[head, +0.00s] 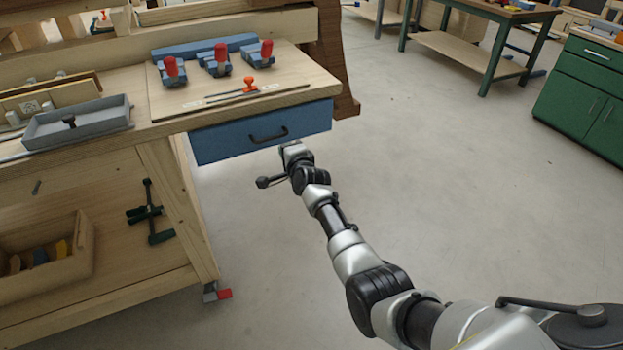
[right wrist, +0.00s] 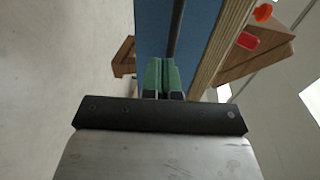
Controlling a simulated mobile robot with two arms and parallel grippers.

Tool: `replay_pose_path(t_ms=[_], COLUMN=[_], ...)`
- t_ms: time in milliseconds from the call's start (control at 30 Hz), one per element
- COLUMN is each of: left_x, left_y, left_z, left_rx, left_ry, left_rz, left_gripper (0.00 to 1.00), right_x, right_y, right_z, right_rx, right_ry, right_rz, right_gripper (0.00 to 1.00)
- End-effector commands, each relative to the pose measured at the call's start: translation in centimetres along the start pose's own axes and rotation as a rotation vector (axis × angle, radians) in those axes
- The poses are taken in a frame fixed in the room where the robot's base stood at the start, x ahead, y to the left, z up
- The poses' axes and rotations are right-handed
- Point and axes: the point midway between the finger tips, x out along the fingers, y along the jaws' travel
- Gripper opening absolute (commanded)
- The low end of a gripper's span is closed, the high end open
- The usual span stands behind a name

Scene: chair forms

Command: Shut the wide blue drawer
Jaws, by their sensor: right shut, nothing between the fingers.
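The wide blue drawer (head: 225,145) sits under the wooden bench top, with a dark bar handle (head: 268,135) on its front. No clear gap shows between its front and the bench top's edge. My right gripper (head: 296,152) is close to the lower right part of the drawer front in the head view; its fingertips are hard to make out there. In the right wrist view its green fingers (right wrist: 163,75) are together and empty, pointing at the blue drawer front (right wrist: 205,25), just beside the handle (right wrist: 175,30). I cannot tell whether they touch it. My left gripper is out of view.
The bench top (head: 200,112) carries red-handled clamps (head: 220,60) and a grey tray (head: 80,124). A wooden box (head: 75,265) stands on the lower shelf. A green cabinet (head: 575,95) is at far right. The floor in front of the bench is open.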

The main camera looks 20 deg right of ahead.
Motion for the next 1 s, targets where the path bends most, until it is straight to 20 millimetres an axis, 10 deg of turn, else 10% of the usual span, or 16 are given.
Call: replay_pose_path(t_ms=[233, 633, 1000], left_x=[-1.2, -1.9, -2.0], left_y=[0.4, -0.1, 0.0], left_z=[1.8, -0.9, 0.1], left_rx=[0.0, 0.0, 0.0], left_ry=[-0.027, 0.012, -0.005], left_rz=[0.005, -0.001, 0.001], left_gripper=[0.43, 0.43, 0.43], right_x=[-2.8, -8.6, -10.1], right_y=[0.0, 0.2, 0.6], right_z=[0.0, 0.0, 0.1], right_rx=[0.001, 0.002, -0.007], right_ry=[0.001, 0.0, -0.001], right_rz=[0.002, 0.004, 0.012], right_gripper=[0.0, 0.0, 0.0])
